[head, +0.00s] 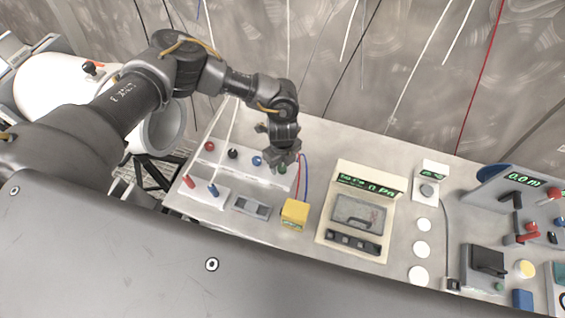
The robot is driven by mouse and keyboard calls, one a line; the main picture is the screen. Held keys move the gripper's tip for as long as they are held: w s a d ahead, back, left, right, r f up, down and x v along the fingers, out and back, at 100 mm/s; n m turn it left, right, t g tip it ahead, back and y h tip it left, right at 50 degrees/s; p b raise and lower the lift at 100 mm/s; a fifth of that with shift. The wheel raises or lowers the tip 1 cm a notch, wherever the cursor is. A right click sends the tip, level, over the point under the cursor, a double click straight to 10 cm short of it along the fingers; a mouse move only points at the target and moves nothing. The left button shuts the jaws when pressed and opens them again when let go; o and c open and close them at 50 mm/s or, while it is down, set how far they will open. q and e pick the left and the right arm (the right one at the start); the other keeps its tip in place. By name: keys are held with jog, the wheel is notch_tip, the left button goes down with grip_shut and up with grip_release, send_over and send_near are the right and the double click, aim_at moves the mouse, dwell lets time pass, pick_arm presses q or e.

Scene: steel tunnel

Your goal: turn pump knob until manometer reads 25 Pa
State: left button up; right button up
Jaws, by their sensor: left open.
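A cream box with a green display (368,186) stands on the table right of centre. Its right-hand reading looks like 0 Pa; the left-hand digits are too small to read surely. A small white unit with a grey round knob (428,190) and its own green display stands to its right. I cannot tell for sure which knob is the pump's. My left gripper (286,160) is open and points down over the right end of a white strip, close to a green knob (282,169). Whether it touches is unclear. My right gripper is out of view.
The white strip also bears red, black and blue knobs (257,161). A yellow box (294,213) with red and blue wires stands in front. Several white discs (423,249) lie right of the cream box. A grey panel with levers (520,205) fills the right end.

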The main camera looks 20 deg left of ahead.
pick_arm(q)
jog(key=shift+f, duration=0.85)
jog(key=c, duration=1)
jog(key=shift+o, duration=0.2)
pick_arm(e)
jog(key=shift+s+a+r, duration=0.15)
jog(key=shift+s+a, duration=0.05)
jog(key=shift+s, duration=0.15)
